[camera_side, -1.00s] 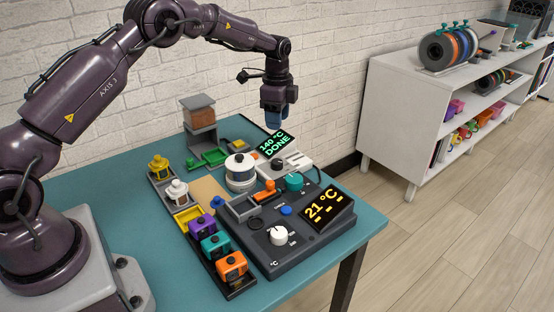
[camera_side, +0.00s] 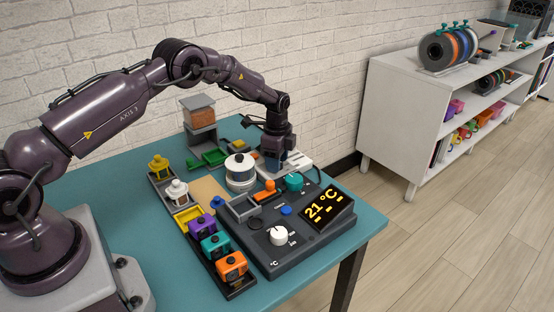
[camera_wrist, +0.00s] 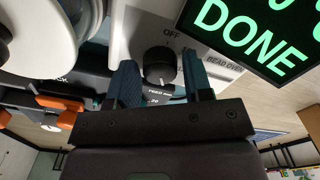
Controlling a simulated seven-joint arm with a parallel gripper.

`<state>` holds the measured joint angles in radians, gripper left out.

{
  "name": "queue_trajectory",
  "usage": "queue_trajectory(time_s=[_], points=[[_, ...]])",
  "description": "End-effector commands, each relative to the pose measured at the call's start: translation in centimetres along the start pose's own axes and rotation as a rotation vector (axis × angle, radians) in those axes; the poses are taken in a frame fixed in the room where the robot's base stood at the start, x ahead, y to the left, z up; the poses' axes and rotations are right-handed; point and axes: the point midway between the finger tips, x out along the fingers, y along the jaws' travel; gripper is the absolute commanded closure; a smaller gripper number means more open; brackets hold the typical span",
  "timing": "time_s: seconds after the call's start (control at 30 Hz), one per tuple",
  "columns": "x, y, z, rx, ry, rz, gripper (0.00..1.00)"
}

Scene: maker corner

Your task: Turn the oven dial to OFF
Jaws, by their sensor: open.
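The oven dial (camera_wrist: 160,64) is a black round knob on a white panel in the wrist view, with OFF printed beside it. My gripper (camera_wrist: 160,84) is open, with one blue finger on each side of the dial; whether either touches it I cannot tell. In the side view my gripper (camera_side: 277,165) is low over the white bead oven (camera_side: 298,160) and hides the dial. The oven's display (camera_wrist: 262,35) reads DONE in green in the wrist view. The dial's pointer setting is not clear.
A white round pot (camera_side: 240,172) stands close to the left of my gripper. The dark control box (camera_side: 270,255) with a white knob, teal knob and 21 °C display is in front. Coloured small blocks (camera_side: 215,246) sit in a tray at front left.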

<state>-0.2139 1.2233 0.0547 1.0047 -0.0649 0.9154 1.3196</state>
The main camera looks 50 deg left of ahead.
Motion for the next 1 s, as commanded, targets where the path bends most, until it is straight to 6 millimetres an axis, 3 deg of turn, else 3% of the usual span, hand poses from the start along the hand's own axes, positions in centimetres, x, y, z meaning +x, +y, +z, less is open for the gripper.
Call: queue_trajectory(time_s=[0.27,0.4,0.73,1.0], points=[[0.1,-0.01,-0.01,0.0,0.0,-0.001,0.56],[0.08,-0.01,-0.01,0.0,0.0,-0.001,0.88],[0.04,-0.02,0.0,-0.032,0.0,0.0,0.88],[0.02,-0.02,0.0,-0.185,0.0,0.0,0.88]])
